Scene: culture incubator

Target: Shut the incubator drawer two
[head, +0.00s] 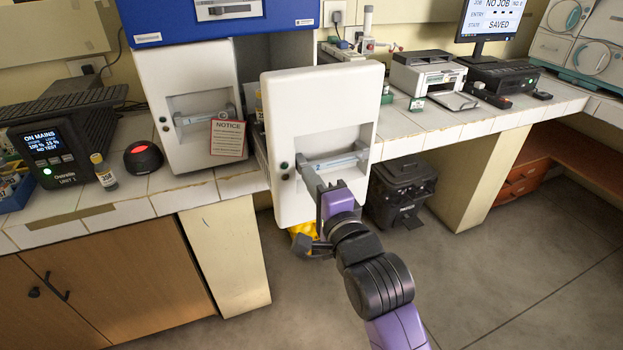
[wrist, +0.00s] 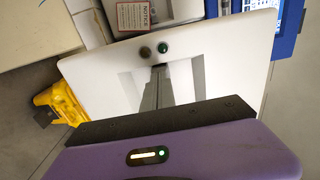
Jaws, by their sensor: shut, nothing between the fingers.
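The blue-topped incubator (head: 225,27) stands on the bench with white drawer fronts. The right drawer (head: 283,95) sticks out well past the left one and stands open; I see no number on it. Its front has a recess with a light bar handle (head: 335,162), and it fills much of the wrist view (wrist: 100,75). My gripper (head: 312,172) is shut and empty, its fingertips at the recess near the left end of the handle. In the wrist view, the fingers (wrist: 158,76) point into the recess. I cannot tell whether they touch the drawer.
The left drawer (head: 190,85) sits farther back, with a notice (head: 228,137) on its front. A vial (head: 103,172) and a black-and-red puck (head: 143,156) stand on the bench. A black bin (head: 402,185) and a yellow object (head: 303,240) are below. The floor in front is clear.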

